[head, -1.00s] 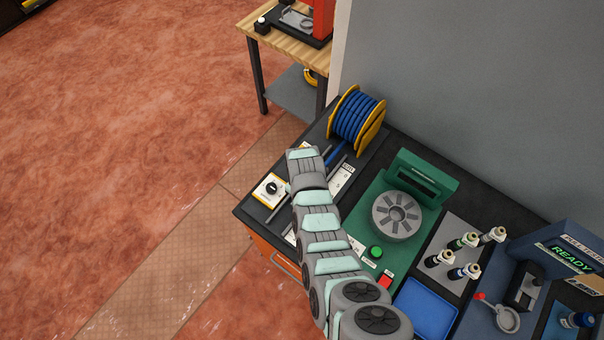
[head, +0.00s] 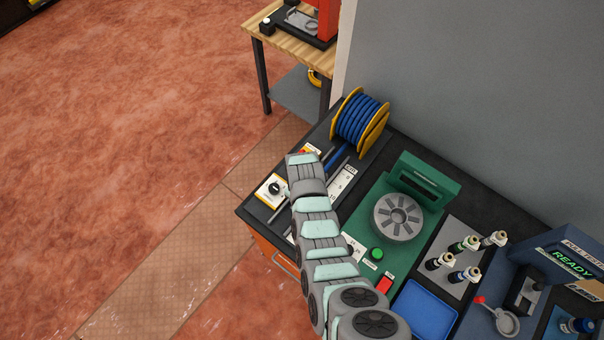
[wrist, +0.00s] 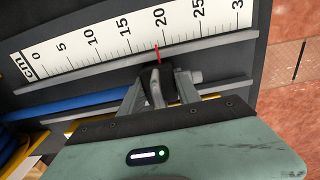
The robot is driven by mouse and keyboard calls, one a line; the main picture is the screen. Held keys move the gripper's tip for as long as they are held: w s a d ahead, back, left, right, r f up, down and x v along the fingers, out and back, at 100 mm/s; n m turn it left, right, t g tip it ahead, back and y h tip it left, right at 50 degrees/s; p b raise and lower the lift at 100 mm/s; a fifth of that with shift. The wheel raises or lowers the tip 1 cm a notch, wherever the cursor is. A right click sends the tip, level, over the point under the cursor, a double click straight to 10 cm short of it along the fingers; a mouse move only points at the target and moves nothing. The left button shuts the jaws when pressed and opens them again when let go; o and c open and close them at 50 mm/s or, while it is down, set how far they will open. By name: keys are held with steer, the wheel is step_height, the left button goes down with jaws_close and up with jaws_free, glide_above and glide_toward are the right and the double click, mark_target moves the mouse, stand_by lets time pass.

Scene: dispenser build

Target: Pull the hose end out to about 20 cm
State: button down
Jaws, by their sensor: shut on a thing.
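The blue hose (head: 338,157) runs from the yellow-flanged reel (head: 359,121) along the bench and under my arm. In the wrist view the hose (wrist: 75,104) enters from the left between two grey rails. My gripper (wrist: 158,86) is shut on the dark hose end (wrist: 151,77), with a grey tip sticking out on its right. A red pointer line (wrist: 157,54) at the hose end stands between the 15 and 20 labels of the white cm scale (wrist: 140,35), nearer 20. In the head view my wrist hides the gripper and the hose end.
A white-and-yellow panel with a black knob (head: 272,190) lies left of my arm. A green fixture with a grey slotted disc (head: 397,217), small bottles (head: 463,262) and a blue tray (head: 422,306) stand to the right. The wall is behind the bench.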

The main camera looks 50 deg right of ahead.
steer(key=shift+w+a, duration=0.1)
steer(key=shift+a, duration=0.55)
steer(key=c, duration=0.8)
jaws_free()
steer(key=shift+r+b, duration=1.05)
steer(key=shift+r, duration=4.4)
